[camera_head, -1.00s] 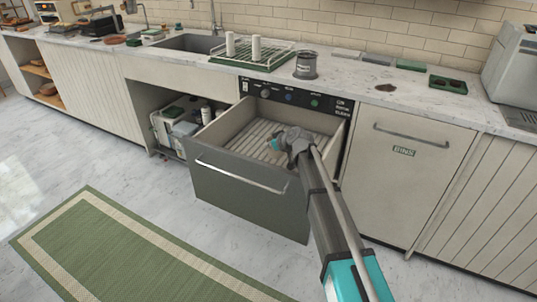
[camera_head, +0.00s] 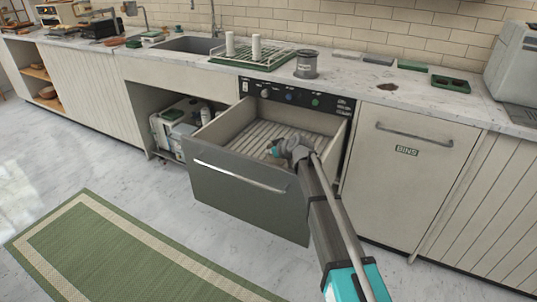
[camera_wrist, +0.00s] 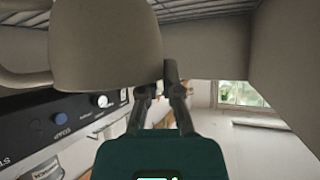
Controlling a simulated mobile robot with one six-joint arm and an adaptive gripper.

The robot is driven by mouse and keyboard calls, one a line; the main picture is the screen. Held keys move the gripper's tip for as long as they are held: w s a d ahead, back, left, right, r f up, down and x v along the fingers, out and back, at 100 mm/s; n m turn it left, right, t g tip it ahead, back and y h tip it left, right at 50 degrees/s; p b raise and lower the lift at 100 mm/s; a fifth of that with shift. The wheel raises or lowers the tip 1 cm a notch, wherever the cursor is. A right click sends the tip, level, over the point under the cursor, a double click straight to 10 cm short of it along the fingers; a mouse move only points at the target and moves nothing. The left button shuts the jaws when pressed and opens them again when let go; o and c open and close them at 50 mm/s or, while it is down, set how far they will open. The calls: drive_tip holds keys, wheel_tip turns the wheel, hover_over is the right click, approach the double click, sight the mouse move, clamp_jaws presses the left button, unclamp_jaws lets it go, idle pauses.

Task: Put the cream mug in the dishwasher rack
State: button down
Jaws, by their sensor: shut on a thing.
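The cream mug (camera_wrist: 105,45) fills the upper left of the wrist view, its handle (camera_wrist: 22,75) to the left. My gripper (camera_wrist: 163,80) is shut on the mug's edge; one fingertip shows beside it and the other is partly hidden by it. The dishwasher rack (camera_head: 255,138) lies ribbed inside the pulled-out drawer, and its bars (camera_wrist: 205,8) show along the top of the wrist view. In the head view my gripper (camera_head: 276,151) is inside the drawer, over the rack's right part. The mug cannot be made out there, and I cannot tell whether it touches the rack.
The drawer's front (camera_head: 245,195) and side walls surround my gripper. A control panel (camera_head: 290,97) runs above the opening. On the counter stand a drying rack (camera_head: 222,58) and a grey canister (camera_head: 306,65). The rack's left part looks empty.

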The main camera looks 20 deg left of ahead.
drive_tip(key=shift+f+b, duration=0.6)
drive_tip(key=shift+b, duration=0.05)
drive_tip(key=c, duration=0.8)
unclamp_jaws()
drive_tip(key=shift+r, duration=0.15)
drive_tip(key=shift+r+p, duration=0.6)
drive_tip(key=shift+p, duration=0.15)
drive_tip(key=p+v, duration=0.4)
drive_tip(key=v, duration=0.3)
drive_tip(key=shift+d, duration=0.25)
drive_tip(key=shift+s, duration=0.1)
